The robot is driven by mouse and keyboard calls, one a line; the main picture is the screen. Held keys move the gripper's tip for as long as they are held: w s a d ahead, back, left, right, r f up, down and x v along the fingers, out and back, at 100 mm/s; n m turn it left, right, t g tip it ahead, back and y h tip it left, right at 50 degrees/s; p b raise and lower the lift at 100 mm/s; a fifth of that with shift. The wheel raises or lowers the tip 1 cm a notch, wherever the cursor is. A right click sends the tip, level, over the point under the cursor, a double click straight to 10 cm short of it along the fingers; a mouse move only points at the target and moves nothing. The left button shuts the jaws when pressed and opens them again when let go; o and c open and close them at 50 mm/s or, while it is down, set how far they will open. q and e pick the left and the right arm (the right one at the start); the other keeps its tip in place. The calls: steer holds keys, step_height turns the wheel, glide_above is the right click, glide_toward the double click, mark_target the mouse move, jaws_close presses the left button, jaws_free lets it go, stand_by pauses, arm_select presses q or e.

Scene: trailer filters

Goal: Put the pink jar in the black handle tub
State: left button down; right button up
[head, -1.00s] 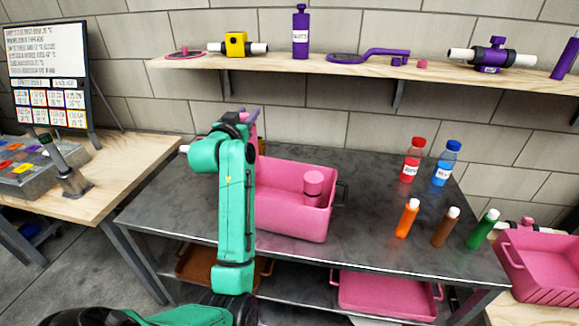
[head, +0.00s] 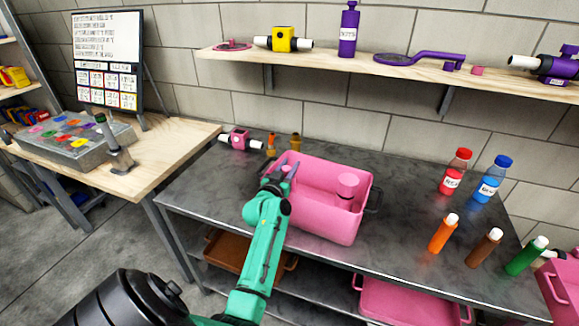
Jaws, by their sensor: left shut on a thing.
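The pink tub with the black handle (head: 325,222) stands on the dark metal table. Its black handle (head: 374,199) shows on the right end. The pink jar (head: 347,187) stands upright inside the tub, towards its right end. My left gripper (head: 283,174) is at the tub's left end, shut there, apparently on the tub's end. The exact contact is small and partly hidden by the gripper. My right gripper is not in view.
Red (head: 455,172) and blue (head: 491,179) bottles, with orange, brown and green ones, stand right. A wall shelf (head: 400,70) runs above.

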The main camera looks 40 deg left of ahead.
arm_select(q)
steer(key=shift+w, duration=0.1)
steer(key=c, duration=0.8)
jaws_free()
steer(key=shift+o, duration=1.4)
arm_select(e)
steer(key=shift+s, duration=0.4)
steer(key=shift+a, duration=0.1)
arm_select(q)
steer(key=b+v, duration=0.1)
steer(key=v, duration=1.1)
steer(key=shift+b, duration=0.4)
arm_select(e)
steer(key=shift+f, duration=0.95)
